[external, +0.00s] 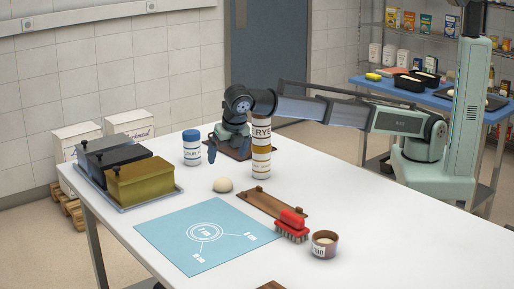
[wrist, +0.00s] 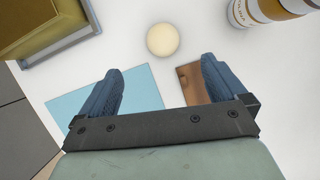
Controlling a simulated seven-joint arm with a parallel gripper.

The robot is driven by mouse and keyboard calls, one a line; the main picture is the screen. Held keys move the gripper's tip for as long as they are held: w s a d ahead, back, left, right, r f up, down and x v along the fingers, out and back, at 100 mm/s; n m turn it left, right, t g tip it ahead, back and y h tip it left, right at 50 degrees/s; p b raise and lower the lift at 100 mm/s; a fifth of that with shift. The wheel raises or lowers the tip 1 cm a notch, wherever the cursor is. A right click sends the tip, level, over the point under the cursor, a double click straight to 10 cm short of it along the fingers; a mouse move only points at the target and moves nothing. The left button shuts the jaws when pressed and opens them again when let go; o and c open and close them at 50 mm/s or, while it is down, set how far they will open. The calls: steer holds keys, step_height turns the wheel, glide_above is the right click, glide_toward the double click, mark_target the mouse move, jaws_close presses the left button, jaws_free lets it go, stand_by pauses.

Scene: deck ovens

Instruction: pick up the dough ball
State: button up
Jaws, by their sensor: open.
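The dough ball (external: 223,185) is a small cream-coloured round on the white table, just beyond the far corner of the blue mat. In the wrist view the dough ball (wrist: 163,40) lies ahead of the fingertips, roughly centred between them and apart from both. My gripper (external: 229,150) hangs above the table, beyond the dough ball in the external view. In the wrist view my gripper (wrist: 162,82) has its two blue fingers spread wide with nothing between them.
The tall labelled rye container (external: 261,158) stands beside my gripper. Lidded tins (external: 145,182) stand on a tray at left, near a white jar (external: 192,150). The blue mat (external: 170,232), a wooden board (external: 262,203), a red brush (external: 292,226) and a small cup (external: 324,244) lie nearer.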

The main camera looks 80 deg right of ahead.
mark_target(224, 178)
steer(key=x, duration=0.6)
steer(key=shift+f, duration=0.15)
steer(key=shift+x, duration=2.65)
steer(key=shift+s+d, duration=0.1)
steer(key=shift+s, duration=0.1)
steer(key=shift+c, duration=0.3)
steer(key=c, duration=1.1)
